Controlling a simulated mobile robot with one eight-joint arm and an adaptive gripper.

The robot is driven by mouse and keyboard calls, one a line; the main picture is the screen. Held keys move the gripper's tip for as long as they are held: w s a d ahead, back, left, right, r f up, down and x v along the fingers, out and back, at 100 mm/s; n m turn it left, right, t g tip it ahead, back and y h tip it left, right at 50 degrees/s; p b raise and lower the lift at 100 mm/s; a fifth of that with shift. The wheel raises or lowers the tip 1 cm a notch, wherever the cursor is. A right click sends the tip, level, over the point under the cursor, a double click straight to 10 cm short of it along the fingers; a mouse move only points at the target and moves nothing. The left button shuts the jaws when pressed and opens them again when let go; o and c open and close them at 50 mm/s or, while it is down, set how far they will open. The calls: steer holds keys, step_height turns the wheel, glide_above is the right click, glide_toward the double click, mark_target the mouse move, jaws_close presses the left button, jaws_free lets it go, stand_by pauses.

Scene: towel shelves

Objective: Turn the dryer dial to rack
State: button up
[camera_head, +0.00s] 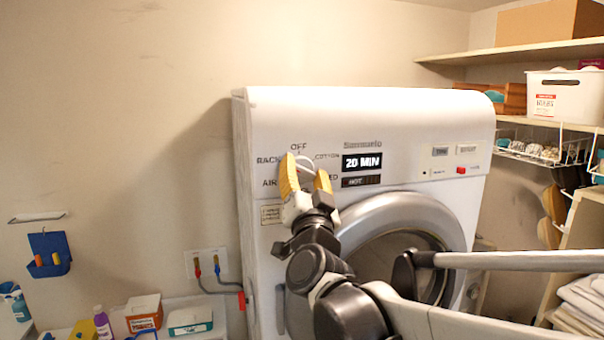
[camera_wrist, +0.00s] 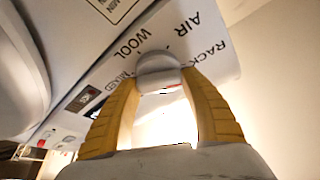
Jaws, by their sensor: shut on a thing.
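The dryer (camera_head: 400,135) is a white front-loading machine with a round door. Its dial (camera_wrist: 157,62) is a white knob on the front panel, ringed by labels such as OFF, COTTON, AIR, WOOL and RACK. My gripper (camera_head: 307,166) reaches the panel with its yellow fingers on either side of the dial. In the wrist view my gripper (camera_wrist: 161,78) is shut on the dial, one finger against each side. The fingers hide much of the dial in the head view, and I cannot tell which label it points to.
A display (camera_head: 362,162) reading 20 MIN sits right of the dial. A red button (camera_head: 461,170) is farther right. Shelves with a white bin (camera_head: 565,97) stand at the right. A blue wall holder (camera_head: 49,255) and small boxes are at the left.

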steer(key=o, duration=1.1)
steer(key=v, duration=1.2)
steer(key=s+d+f+n+g+y+b, duration=0.1)
steer(key=s+f+n+g+y+b, duration=0.2)
steer(key=f+b, duration=1.1)
steer(key=d+f+n+g+y+b, duration=0.15)
steer(key=f+n+g+b, duration=0.25)
steer(key=f+b, duration=1.05)
steer(key=s+d+f+g+h+b, duration=0.2)
steer(key=s+d+f+b, duration=0.2)
steer(key=f, duration=0.9)
steer(key=s+d+f+m+g+h+b, duration=0.1)
steer(key=s+d+f+g+h+b, duration=0.1)
steer(key=f, duration=1)
steer(key=s+d+f+g+h+b, duration=0.2)
steer(key=s+d+f+b, duration=0.3)
steer(key=f, duration=0.8)
steer(key=shift+s+d+f+m+g+b, duration=0.2)
steer(key=shift+s+d+g, duration=0.35)
steer(key=shift+d, duration=0.4)
steer(key=shift+s+d+f+m+g+b, duration=0.1)
steer(key=shift+s+d+g+b, duration=0.2)
steer(key=shift+s+d, duration=0.55)
